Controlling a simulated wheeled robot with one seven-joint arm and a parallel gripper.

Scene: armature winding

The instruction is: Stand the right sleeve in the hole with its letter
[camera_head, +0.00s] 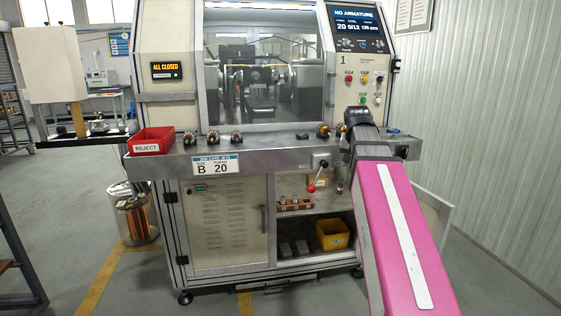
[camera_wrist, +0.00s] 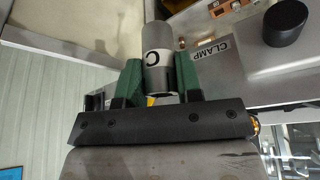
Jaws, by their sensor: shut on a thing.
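In the wrist view my gripper (camera_wrist: 158,72) is shut on a grey cylindrical sleeve (camera_wrist: 158,77). The sleeve has a white band marked with a dark letter that reads as C. In the head view my pink arm and dark wrist are at the right of the machine; the fingers cannot be made out there. A brown block (camera_head: 295,205) with small upright pieces stands on the open shelf. Its hole letters are too small to read. The job card (camera_head: 215,164) reads B and 20.
A red REJECT bin (camera_head: 152,141) and several armatures (camera_head: 213,137) are on the machine's ledge. A red-knobbed lever (camera_head: 315,184) hangs before the shelf. A yellow bin (camera_head: 333,234) sits below. In the wrist view a black knob (camera_wrist: 285,23) is beside a CLAMP label (camera_wrist: 211,47).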

